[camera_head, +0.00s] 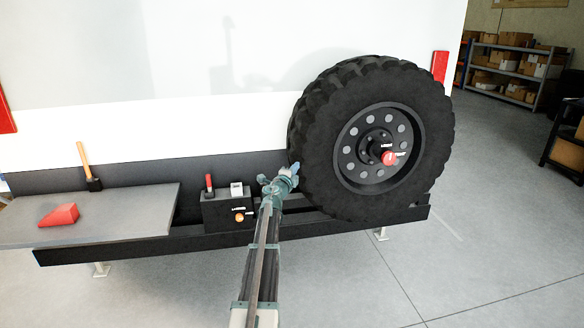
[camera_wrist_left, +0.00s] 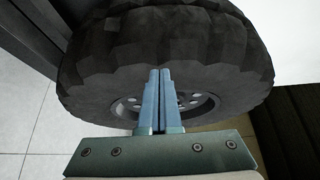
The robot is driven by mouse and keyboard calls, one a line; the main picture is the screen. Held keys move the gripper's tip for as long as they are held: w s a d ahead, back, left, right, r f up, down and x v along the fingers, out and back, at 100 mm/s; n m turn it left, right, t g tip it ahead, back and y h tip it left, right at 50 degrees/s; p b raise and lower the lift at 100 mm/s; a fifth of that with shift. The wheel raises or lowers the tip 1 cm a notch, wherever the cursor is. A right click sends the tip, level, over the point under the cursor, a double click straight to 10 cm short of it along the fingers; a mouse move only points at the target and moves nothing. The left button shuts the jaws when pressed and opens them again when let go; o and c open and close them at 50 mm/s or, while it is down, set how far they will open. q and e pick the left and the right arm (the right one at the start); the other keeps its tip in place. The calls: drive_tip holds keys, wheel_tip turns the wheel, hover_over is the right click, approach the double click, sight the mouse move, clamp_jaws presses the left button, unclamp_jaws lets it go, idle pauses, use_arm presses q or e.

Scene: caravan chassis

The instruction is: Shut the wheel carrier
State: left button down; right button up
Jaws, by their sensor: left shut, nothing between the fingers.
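The wheel carrier bears a big black spare wheel (camera_head: 330,135) at the right of the caravan's rear. The wheel's hub has a red knob (camera_head: 389,158) with small white labels. The carrier's frame is mostly hidden behind the wheel. My left gripper (camera_head: 293,170) is shut and empty at the wheel's lower left edge; I cannot tell if it touches. In the left wrist view, the gripper's closed fingers (camera_wrist_left: 158,85) lie in front of the tyre (camera_wrist_left: 150,50), with part of the rim behind them. My right gripper is not in view.
A black box (camera_head: 226,211) with a red lever and an orange knob sits on the bumper beam (camera_head: 150,245). Free floor (camera_head: 480,220) lies to the right.

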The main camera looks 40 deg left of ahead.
use_arm(q)
drive_tip(key=a+v, duration=0.1)
drive_tip(key=v, duration=1)
drive_tip(key=shift+s+a, duration=0.2)
drive_tip(key=shift+s, duration=0.15)
drive_tip(key=w+d+n+y, duration=0.2)
drive_tip(key=w+d+n, duration=0.15)
drive_tip(key=d, duration=0.35)
drive_tip(key=s+d+f+n+g, duration=0.1)
drive_tip(key=d+f+n+g, duration=0.25)
drive_tip(key=d, duration=0.45)
drive_tip(key=s+d+f+n+g+h, duration=0.15)
drive_tip(key=d+f, duration=0.25)
drive_tip(key=d, duration=0.4)
drive_tip(key=s+d+f+n+g+y, duration=0.1)
drive_tip(key=s+d+f+n+g, duration=0.2)
drive_tip(key=d, duration=0.5)
drive_tip(key=s+d+f+g+h, duration=0.3)
drive_tip(key=s+d+f+g, duration=0.1)
drive_tip(key=s+d, duration=0.7)
drive_tip(key=s+d+f+m+g+h, duration=0.1)
drive_tip(key=s+d+f+g+h, duration=0.2)
drive_tip(key=s+d, duration=0.8)
drive_tip(key=d+f+g, duration=0.2)
drive_tip(key=d+f, duration=0.2)
drive_tip(key=d, duration=0.2)
drive_tip(key=shift+f+h, duration=0.2)
drive_tip(key=shift+h, duration=0.15)
